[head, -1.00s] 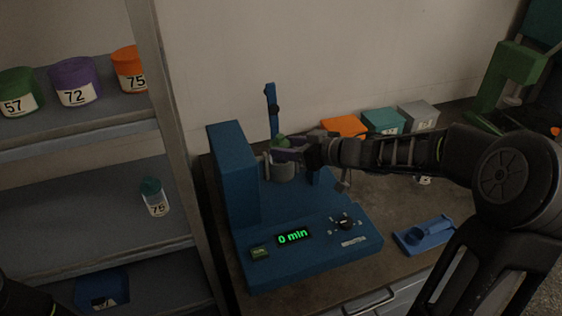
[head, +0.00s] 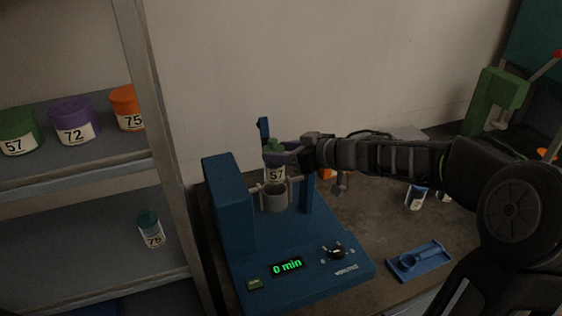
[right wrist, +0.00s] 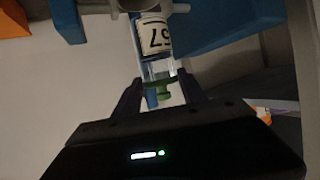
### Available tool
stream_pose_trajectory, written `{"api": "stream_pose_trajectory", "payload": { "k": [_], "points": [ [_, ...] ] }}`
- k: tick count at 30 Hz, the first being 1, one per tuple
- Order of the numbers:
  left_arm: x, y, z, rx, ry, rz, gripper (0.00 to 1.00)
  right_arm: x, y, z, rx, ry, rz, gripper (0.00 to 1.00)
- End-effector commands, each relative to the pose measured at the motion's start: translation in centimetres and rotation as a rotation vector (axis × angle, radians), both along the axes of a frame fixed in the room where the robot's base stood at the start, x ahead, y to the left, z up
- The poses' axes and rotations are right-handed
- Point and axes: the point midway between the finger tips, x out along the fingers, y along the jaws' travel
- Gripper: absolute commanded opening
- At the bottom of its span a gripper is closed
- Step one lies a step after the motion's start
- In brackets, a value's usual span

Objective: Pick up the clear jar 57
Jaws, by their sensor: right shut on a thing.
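The clear jar 57 (head: 276,175) has a green lid (head: 275,146) and a white label reading 57. It is upright above the grey cup (head: 273,197) of the blue shaker (head: 229,205). My right gripper (head: 280,155) is shut on the jar near its lid. In the right wrist view the jar (right wrist: 155,60) shows upside down, with its green lid (right wrist: 163,90) between the fingers of my right gripper (right wrist: 160,92). Whether the jar's bottom is fully clear of the cup I cannot tell. My left gripper is not in view.
The shaker's display (head: 287,267) reads 0 min. A blue tray (head: 420,262) lies at the right. A shelf at the left holds green tub 57 (head: 18,130), purple tub 72 (head: 73,120), orange tub 75 (head: 127,107) and a jar 75 (head: 151,229). A green device (head: 495,95) stands back right.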

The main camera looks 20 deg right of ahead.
Motion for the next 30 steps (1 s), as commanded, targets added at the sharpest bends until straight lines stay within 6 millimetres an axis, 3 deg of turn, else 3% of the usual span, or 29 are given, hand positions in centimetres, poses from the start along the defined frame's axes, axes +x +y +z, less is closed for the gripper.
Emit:
{"api": "stream_pose_trajectory", "payload": {
  "k": [1,6,11,21,30],
  "points": [
    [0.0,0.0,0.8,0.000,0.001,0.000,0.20,0.0,0.0,1.6,-0.001,-0.004,0.001,0.00],
    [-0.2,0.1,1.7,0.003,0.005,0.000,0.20,-0.2,-0.1,4.2,-0.002,-0.002,0.000,0.00],
    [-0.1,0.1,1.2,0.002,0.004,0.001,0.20,-3.5,-1.9,3.7,-0.001,-0.001,-0.005,0.00],
    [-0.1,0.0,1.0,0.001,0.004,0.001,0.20,-11.7,-6.0,3.6,-0.001,-0.002,-0.005,0.00],
    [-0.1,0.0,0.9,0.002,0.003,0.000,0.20,-15.6,-7.8,3.6,0.000,-0.001,0.000,0.00]
  ]
}}
